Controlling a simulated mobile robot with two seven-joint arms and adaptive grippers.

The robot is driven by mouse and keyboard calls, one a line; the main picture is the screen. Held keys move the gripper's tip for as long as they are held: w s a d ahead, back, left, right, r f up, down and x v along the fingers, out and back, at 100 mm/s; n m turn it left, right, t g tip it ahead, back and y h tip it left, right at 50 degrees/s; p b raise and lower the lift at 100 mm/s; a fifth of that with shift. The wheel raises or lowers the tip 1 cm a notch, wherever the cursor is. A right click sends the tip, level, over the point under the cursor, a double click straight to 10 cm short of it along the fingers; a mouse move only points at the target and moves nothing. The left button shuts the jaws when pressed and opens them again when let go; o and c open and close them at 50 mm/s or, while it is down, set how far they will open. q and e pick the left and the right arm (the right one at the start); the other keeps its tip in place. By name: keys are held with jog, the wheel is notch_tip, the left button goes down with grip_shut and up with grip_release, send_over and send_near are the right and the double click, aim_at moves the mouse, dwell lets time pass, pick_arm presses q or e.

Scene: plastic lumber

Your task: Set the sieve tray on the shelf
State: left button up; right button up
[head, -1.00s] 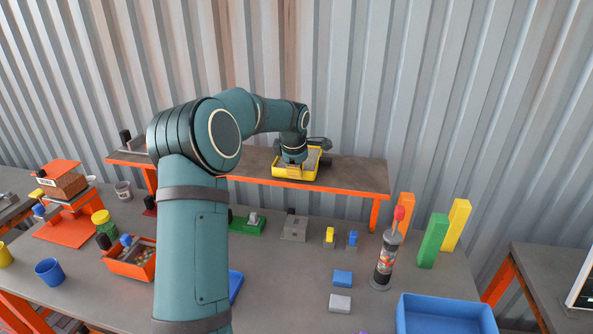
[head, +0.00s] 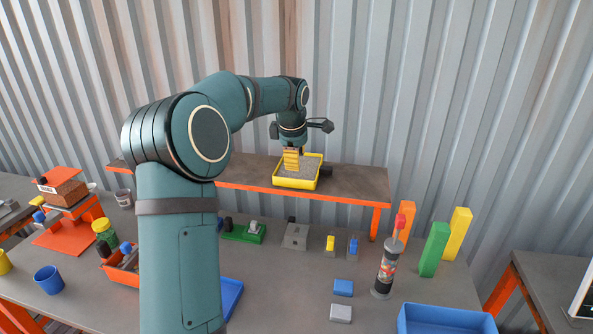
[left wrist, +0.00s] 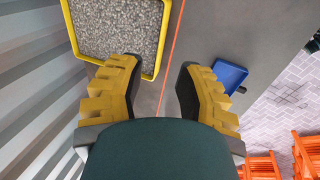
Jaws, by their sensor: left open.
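The sieve tray (head: 310,180) has a yellow rim and a grey granular fill, with a dark handle at its right side. It rests flat on the raised shelf (head: 355,183), which has a dark top and an orange front edge. In the left wrist view the tray (left wrist: 115,22) is at the upper left. My left gripper (head: 291,160) is above the tray and hides part of it. In the left wrist view its yellow-backed fingers (left wrist: 158,75) are spread apart with nothing between them. My right gripper is in no view.
Below the shelf on the bench stand a green block (head: 434,250), a yellow block (head: 458,235), a red-topped cylinder (head: 386,268) and a blue bin (head: 445,318). A blue tray (left wrist: 229,75) lies in front. The shelf right of the sieve tray is clear.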

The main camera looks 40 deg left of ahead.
pick_arm(q)
jog(key=shift+v, duration=1.7)
jog(key=shift+f, duration=0.15)
